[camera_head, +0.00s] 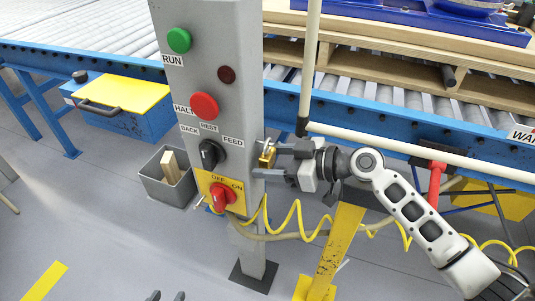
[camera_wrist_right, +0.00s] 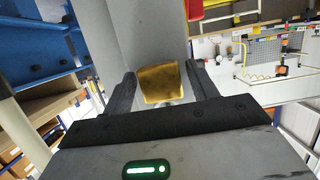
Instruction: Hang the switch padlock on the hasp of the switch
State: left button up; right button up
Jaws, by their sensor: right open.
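The brass padlock (camera_head: 267,157) is at the right side of the grey control post, level with the black selector knob. It also shows in the right wrist view (camera_wrist_right: 160,82), between the fingers. My right gripper (camera_head: 274,163) is open around it; whether a finger touches it I cannot tell. The padlock's shackle and support are mostly hidden. The red switch (camera_head: 222,195) sits on a yellow OFF/ON plate (camera_head: 208,183) low on the post. A small metal part at its left may be the hasp; it is too small to tell.
The post (camera_head: 235,90) carries a green button (camera_head: 179,40), a red button (camera_head: 204,105) and a black knob (camera_head: 209,154). A coiled yellow cable (camera_head: 290,222) hangs below my right arm. A grey bin (camera_head: 168,181) stands left; a blue conveyor (camera_head: 365,119) runs behind.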

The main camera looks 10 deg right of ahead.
aim_at(273, 161)
jog(key=c, duration=0.8)
jog(key=shift+r, duration=0.55)
jog(key=shift+s+d+b, duration=0.3)
jog(key=shift+s+d, duration=0.15)
jog(key=shift+d, duration=0.3)
jog(key=shift+s+d+b, duration=0.25)
jog(key=shift+s+d, duration=0.2)
jog(key=shift+d, duration=0.25)
jog(key=b+v, duration=0.1)
jog(key=v, duration=0.1)
jog(key=f+b+v, duration=0.1)
jog(key=v, duration=0.1)
jog(key=shift+s+d+r, duration=0.1)
jog(key=shift+s, duration=0.05)
